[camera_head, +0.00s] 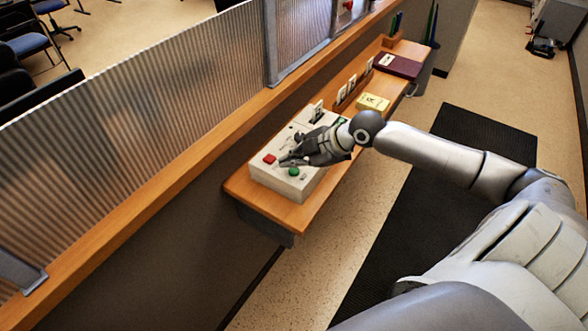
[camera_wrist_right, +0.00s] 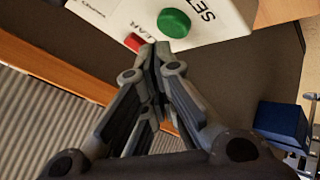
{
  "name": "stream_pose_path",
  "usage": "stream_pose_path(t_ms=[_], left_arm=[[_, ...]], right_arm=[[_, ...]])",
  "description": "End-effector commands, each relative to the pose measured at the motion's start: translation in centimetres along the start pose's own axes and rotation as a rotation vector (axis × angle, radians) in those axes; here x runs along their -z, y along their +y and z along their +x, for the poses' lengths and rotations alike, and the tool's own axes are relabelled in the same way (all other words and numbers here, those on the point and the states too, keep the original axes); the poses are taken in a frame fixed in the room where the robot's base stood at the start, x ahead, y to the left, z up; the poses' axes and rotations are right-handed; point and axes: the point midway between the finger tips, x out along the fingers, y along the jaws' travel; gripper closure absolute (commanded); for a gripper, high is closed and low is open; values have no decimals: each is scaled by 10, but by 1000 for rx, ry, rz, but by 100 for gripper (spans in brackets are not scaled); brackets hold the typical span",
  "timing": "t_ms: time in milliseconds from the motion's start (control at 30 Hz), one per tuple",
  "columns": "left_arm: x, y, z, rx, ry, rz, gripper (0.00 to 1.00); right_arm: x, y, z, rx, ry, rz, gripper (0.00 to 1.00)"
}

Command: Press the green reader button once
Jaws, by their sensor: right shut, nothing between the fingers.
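The white reader box (camera_head: 263,176) stands on the near end of a narrow wooden shelf. Its green button (camera_head: 293,171) and red button (camera_head: 269,158) are on the top face near the front. My right gripper (camera_head: 283,162) is shut and empty, with its fingertips over the box between the two buttons. In the right wrist view the green button (camera_wrist_right: 174,22) lies just beyond and right of the fingertips (camera_wrist_right: 155,48). The red button (camera_wrist_right: 133,42) is partly hidden by the fingers. I cannot tell whether the fingertips touch the box. My left gripper is not in view.
The wooden shelf (camera_head: 240,186) runs along a partition with a ribbed panel (camera_head: 130,130). Farther along it are a yellow card box (camera_head: 373,102), a dark red book (camera_head: 398,66) and standing number cards. A dark mat (camera_head: 425,190) lies on the floor right.

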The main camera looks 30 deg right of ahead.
Motion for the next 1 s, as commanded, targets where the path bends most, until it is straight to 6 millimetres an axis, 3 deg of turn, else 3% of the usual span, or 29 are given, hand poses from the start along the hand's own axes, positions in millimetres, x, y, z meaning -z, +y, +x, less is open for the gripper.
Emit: stream_pose_path(t_ms=[1000], left_arm=[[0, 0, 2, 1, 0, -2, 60]], right_arm=[[-4, -4, 6, 0, 0, 0, 100]])
